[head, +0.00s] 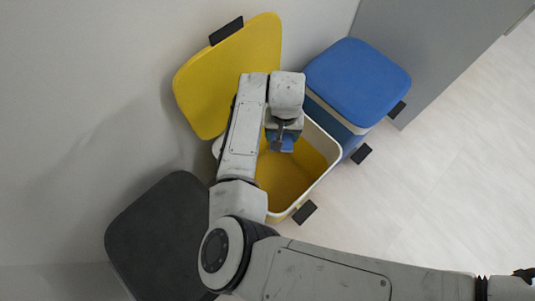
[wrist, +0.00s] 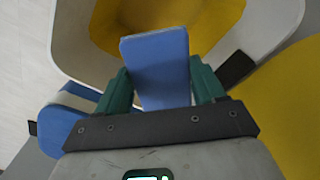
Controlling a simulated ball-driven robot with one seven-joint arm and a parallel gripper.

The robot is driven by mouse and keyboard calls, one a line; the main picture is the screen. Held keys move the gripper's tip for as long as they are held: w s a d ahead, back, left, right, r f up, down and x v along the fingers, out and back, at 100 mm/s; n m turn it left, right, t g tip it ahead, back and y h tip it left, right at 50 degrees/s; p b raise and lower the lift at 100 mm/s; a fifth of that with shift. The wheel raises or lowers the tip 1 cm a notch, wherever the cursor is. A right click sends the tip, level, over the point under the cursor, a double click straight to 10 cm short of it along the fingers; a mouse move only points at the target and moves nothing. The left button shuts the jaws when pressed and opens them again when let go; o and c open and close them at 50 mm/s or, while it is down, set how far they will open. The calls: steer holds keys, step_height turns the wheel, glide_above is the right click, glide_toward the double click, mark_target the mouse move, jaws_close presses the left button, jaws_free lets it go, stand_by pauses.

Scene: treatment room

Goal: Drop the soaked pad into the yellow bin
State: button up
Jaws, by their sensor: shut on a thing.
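The yellow bin (head: 296,178) stands near the middle of the head view with its yellow lid (head: 228,75) swung open against the wall. Its inside looks empty where I can see it. My gripper (head: 284,140) is over the bin's opening, pointing down. In the wrist view my gripper (wrist: 160,88) has its green fingers shut on the blue pad (wrist: 155,55). The pad is flat and sticks out past the fingertips, over the yellow inside of the bin (wrist: 105,30). In the head view my arm hides part of the bin's rim and the pad's upper part.
A bin with a closed blue lid (head: 358,82) stands right beside the yellow bin. A dark grey lid (head: 160,235) is at the lower left. The wall (head: 80,90) is close on the left. Pale floor (head: 440,170) is clear on the right.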

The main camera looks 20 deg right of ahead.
step_height(320, 180, down, 7)
steer(key=b, duration=0.6)
steer(key=shift+r, duration=0.2)
steer(key=o, duration=1.2)
step_height(320, 180, up, 11)
steer(key=p, duration=0.3)
steer(key=shift+f, duration=0.1)
